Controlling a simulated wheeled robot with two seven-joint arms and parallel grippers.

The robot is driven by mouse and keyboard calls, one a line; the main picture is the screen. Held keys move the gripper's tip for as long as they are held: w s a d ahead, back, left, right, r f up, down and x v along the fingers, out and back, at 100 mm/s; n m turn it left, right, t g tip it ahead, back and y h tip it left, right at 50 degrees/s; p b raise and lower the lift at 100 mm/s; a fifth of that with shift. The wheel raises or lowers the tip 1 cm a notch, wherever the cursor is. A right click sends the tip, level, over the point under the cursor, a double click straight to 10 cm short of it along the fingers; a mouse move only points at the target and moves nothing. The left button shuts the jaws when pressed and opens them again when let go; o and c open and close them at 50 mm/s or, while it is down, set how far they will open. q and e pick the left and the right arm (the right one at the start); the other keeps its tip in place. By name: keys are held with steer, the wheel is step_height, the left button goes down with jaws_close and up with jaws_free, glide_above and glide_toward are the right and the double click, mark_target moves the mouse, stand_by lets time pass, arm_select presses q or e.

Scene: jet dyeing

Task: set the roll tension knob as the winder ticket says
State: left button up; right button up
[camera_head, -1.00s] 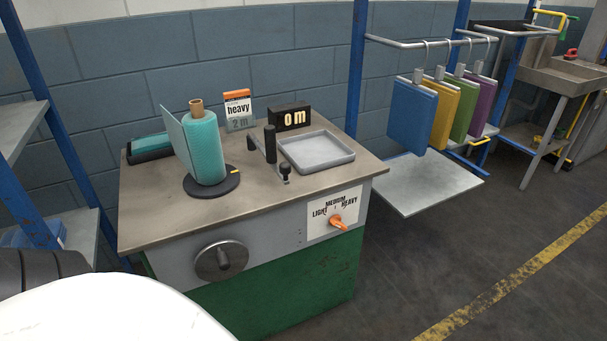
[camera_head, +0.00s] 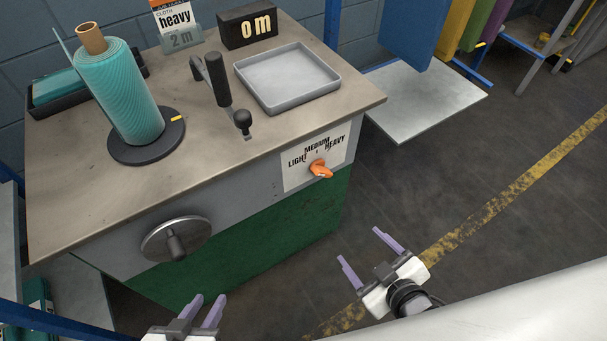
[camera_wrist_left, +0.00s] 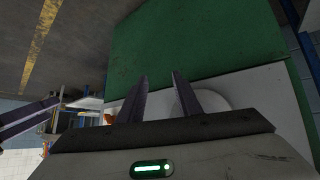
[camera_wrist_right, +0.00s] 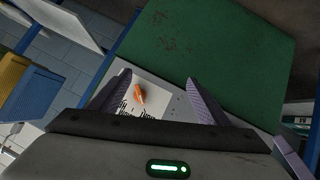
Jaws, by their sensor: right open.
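The roll tension knob (camera_head: 320,169) is orange and sits on a white plate (camera_head: 300,178) marked LIGHT, MEDIUM and HEAVY, on the winder's front. I cannot tell clearly which mark it points at. In the right wrist view the knob (camera_wrist_right: 140,93) shows between the fingers, some way beyond them. The winder ticket (camera_head: 174,20) stands at the back of the bench and reads "heavy" and "2 m". My right gripper (camera_head: 360,244) is open and empty, below and right of the knob. My left gripper (camera_head: 206,300) is open and empty, below the handwheel.
A round grey handwheel (camera_head: 162,243) sticks out of the front panel. On the bench top (camera_head: 213,140) are a teal cloth roll (camera_head: 122,95), a crank with black grips (camera_head: 217,82), a grey tray (camera_head: 287,80) and a "0 m" counter (camera_head: 247,27).

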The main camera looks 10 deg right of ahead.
steer(key=w+d+n+t+b, duration=0.35)
steer(key=w+n+b, duration=0.25)
steer(key=n, duration=0.2)
steer(key=n+t+y+b, duration=0.3)
steer(key=n+y+b, duration=0.35)
steer(key=n, duration=1.05)
glide_toward(326, 175)
arm_select(q)
step_height(326, 175, down, 9)
steer(key=d, duration=0.2)
steer(key=shift+w+h+b, duration=0.25)
steer(key=shift+h+b, duration=0.1)
steer(key=shift+h, duration=0.05)
arm_select(e)
steer(key=shift+h, duration=0.95)
steer(key=x, duration=0.5)
steer(key=a+x, duration=0.1)
steer(key=x, duration=0.1)
steer(key=shift+w+a+r, duration=0.15)
steer(key=shift+w+r, duration=0.05)
steer(key=shift+r, duration=0.05)
steer(key=c, duration=1.1)
arm_select(q)
steer(key=shift+t, duration=0.3)
arm_select(e)
steer(key=shift+o, duration=0.2)
